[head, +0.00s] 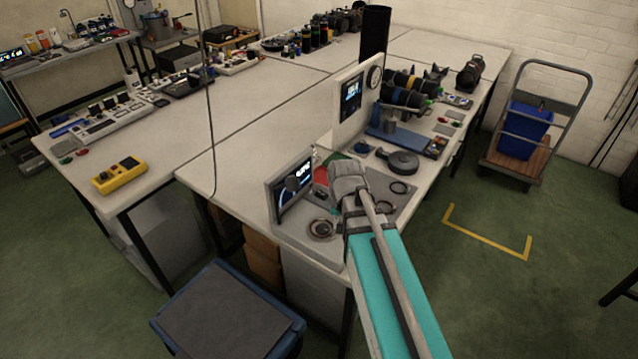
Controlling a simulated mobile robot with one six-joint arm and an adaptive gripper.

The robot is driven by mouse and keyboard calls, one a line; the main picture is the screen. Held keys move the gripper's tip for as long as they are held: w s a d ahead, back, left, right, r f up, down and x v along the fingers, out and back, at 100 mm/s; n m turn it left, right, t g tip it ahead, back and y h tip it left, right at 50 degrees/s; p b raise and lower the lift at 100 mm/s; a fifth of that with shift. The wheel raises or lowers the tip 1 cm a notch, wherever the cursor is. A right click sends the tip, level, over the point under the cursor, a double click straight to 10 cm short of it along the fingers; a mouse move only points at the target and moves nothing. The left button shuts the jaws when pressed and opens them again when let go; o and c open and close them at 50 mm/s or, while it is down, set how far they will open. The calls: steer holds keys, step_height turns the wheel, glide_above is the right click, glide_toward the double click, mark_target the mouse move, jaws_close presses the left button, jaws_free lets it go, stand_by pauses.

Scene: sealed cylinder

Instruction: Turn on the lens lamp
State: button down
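My gripper (348,176) is at the end of my teal and grey arm, above the near corner of the white workbench (262,118). Its fingers are hidden behind the wrist, so I cannot tell whether it is open or holds anything. I cannot tell for sure which thing is the lens lamp. A round ringed piece (322,228) lies on a grey panel left of my wrist. A tilted screen (293,186) with a lit display stands just behind it. No lit lamp is plain to see.
An upright panel (351,98) with a screen and a dial stands behind my gripper. A black round piece (398,161) and spools (408,90) are to the right. A yellow meter (119,175) lies at left. A blue-rimmed bin (228,315) and a trolley (515,168) stand on the floor.

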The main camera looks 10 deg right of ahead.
mark_target(320, 193)
steer(key=w+r+m+p, duration=0.3)
steer(key=w+r+p, duration=0.1)
steer(key=w, duration=0.6)
steer(key=w+r+m+t+y+p, duration=0.1)
steer(key=w+r+m+p, duration=0.3)
steer(key=w, duration=0.5)
steer(key=shift+w+a+r, duration=0.3)
steer(key=shift+w+r, duration=0.1)
steer(key=shift+r, duration=0.15)
steer(key=shift+f, duration=0.2)
steer(key=f+b, duration=0.4)
steer(key=w+a+f+b, duration=0.1)
steer(key=f+b, duration=0.8)
steer(key=b, duration=0.1)
steer(key=shift+w+a+f, duration=0.25)
steer(key=shift+a, duration=0.05)
steer(key=shift+w+a+f+g+b, duration=0.15)
steer(key=shift+w+f+g+b, duration=0.05)
steer(key=shift+f+g+b, duration=0.15)
steer(key=shift+s+r, duration=0.1)
steer(key=shift+s, duration=0.15)
steer(key=shift+s+d+r+p, duration=0.3)
steer(key=shift+s+d+p, duration=0.1)
steer(key=shift+d+p, duration=0.15)
